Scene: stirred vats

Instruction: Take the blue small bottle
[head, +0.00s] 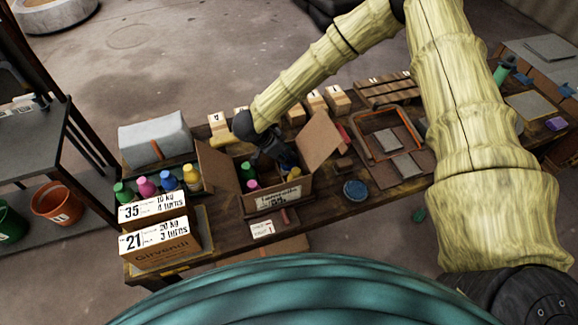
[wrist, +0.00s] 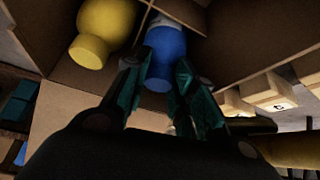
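A blue small bottle (wrist: 167,52) shows in the wrist view, in a divided cardboard box. My gripper (wrist: 160,70) has one finger on each side of it, the tips close against its sides. I cannot tell whether both fingers press on it. In the head view my gripper (head: 276,158) reaches down into the open box (head: 278,197), and its fingers and most of the bottle are hidden. A yellow bottle (wrist: 98,30) lies to the left in the neighbouring compartment.
Green (head: 248,171) and pink (head: 252,185) bottles share the open box. A blue round container (head: 355,190) and a framed tray (head: 395,145) are to the right. Small labelled boxes (head: 337,100) stand behind.

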